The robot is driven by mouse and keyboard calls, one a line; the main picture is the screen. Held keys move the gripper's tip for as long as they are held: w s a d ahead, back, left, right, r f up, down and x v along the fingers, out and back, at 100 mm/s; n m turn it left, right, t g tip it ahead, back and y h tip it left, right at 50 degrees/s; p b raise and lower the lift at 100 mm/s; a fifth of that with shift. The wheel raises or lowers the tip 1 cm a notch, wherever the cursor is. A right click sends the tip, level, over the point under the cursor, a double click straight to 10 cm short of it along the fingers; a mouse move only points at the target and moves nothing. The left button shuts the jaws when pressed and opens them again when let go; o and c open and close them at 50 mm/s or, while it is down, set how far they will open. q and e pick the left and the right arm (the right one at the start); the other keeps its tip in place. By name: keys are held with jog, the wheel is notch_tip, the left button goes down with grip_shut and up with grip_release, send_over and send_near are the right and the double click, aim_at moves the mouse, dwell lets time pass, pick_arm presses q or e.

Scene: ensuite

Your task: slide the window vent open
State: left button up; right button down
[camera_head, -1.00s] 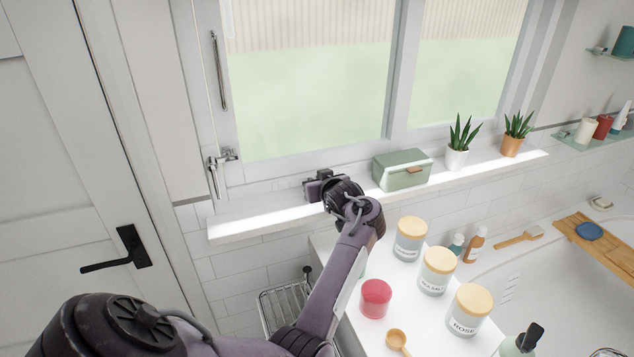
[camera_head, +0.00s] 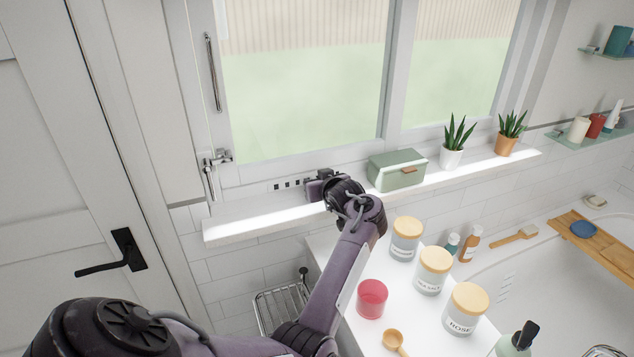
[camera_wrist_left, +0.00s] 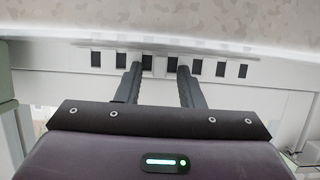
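The window vent (camera_head: 284,185) is a low strip along the bottom of the window frame, above the sill. A row of dark slots shows in it, left of my left gripper (camera_head: 318,184). The wrist view shows the vent (camera_wrist_left: 221,69) up close, with several dark slots on both sides of the fingers. My left gripper (camera_wrist_left: 159,72) reaches to the strip, its two fingers apart with a gap between them. I see no clear grip on a part of the slider; the fingertips' contact is too small to tell. My right gripper is not in view.
A green box (camera_head: 396,170), a white-potted plant (camera_head: 452,158) and an orange-potted plant (camera_head: 506,144) stand on the sill right of the gripper. Jars (camera_head: 434,272) and a red cup (camera_head: 371,299) stand on the white surface below. A window handle (camera_head: 213,165) is at left.

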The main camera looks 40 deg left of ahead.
pick_arm(q)
jog(key=shift+d, duration=0.1)
jog(key=shift+s+d, duration=0.15)
jog(key=shift+d, duration=0.15)
jog(key=b+v, duration=0.1)
jog(key=v, duration=0.6)
jog(key=shift+r+b, duration=0.15)
jog(key=shift+b, duration=0.25)
